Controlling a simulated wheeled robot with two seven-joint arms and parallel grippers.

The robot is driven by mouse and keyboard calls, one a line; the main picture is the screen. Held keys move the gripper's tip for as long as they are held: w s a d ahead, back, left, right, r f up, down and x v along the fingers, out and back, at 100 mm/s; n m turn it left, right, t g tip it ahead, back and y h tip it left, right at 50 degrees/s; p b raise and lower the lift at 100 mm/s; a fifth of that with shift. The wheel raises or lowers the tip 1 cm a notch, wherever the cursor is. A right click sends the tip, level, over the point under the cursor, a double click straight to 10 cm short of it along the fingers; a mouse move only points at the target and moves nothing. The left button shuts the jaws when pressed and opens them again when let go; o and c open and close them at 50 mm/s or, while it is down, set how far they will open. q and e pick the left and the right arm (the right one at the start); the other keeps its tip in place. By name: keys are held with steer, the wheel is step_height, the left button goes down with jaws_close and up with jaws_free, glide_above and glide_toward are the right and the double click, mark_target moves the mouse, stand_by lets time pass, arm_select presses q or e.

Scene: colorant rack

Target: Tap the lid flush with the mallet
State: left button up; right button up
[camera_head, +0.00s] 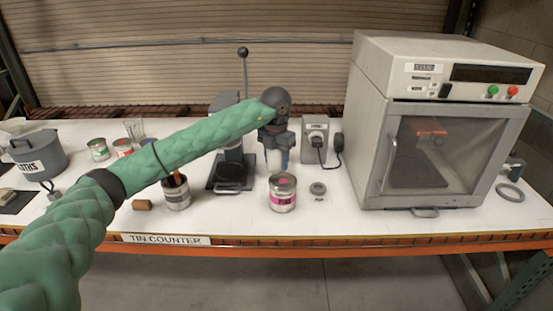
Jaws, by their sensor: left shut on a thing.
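A small tin (283,197) with a pink label stands upright on the white counter, right of centre. A pink spot shows on its top (283,180); I cannot tell how evenly the lid sits. My left arm reaches across from the left, and my left gripper (277,158) points down just behind and above this tin. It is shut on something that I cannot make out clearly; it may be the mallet. No mallet can be clearly recognised elsewhere. My right gripper is not in view.
A black-based press (230,180) with a tall lever stands left of the gripper. A tin holding dark-handled tools (177,196) and a brown block (142,205) are further left. A small round grey piece (318,188) lies right of the pink-labelled tin. A large oven-like cabinet (440,130) fills the right.

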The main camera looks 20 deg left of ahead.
mark_target(276, 150)
arm_select(q)
step_height(276, 150, down, 2)
steer(key=shift+b, duration=0.5)
steer(key=shift+r, duration=0.15)
steer(key=shift+c, duration=0.5)
steer(key=shift+r+p, duration=0.7)
steer(key=shift+r, duration=1.8)
